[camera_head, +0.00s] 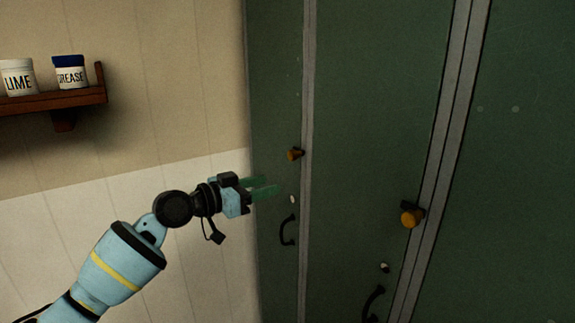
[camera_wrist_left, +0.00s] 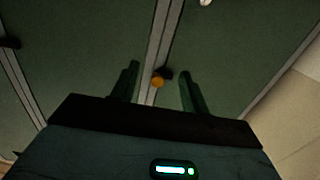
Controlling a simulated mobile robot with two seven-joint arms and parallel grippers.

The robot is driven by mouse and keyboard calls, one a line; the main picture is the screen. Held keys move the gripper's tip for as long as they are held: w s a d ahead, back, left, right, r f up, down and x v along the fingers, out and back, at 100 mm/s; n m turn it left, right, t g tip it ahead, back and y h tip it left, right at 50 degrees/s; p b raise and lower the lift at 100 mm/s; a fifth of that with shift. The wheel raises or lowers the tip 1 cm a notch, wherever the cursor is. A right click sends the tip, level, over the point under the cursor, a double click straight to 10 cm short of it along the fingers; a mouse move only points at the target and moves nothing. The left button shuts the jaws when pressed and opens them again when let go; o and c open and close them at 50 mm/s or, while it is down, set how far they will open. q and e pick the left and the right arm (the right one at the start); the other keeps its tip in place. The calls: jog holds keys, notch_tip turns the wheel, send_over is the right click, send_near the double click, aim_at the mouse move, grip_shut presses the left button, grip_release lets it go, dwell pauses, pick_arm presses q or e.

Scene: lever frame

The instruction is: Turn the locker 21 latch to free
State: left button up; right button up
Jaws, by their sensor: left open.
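Two green locker doors each carry a latch with an orange knob. The left latch (camera_head: 295,155) sits beside the narrow grey strip; the right latch (camera_head: 411,217) sits beside the wider strip. No locker number is readable, so I cannot tell which is 21. My left gripper (camera_head: 277,187) is open and empty, in front of the left door, below and left of the left latch in the head view. In the left wrist view an orange knob with a dark base (camera_wrist_left: 158,81) shows between the two open fingers (camera_wrist_left: 158,70), apparently apart from them. My right gripper is not in view.
Dark curved handles, left (camera_head: 284,231) and right (camera_head: 371,304), hang below the latches, with small pale fittings above them. A wooden shelf (camera_head: 60,102) holds a LIME jar (camera_head: 17,78) and a GREASE jar (camera_head: 70,73) on the left wall. The space before the right door looks clear.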

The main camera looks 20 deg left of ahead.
pick_arm(q)
send_near(290, 156)
jog(key=w, duration=0.1)
jog(key=shift+h, duration=0.3)
jog(key=shift+p+x, duration=0.35)
jog(key=shift+x, duration=3.8)
jog(key=shift+s+d+f, duration=0.1)
jog(key=shift+f, duration=0.1)
jog(key=c, duration=1)
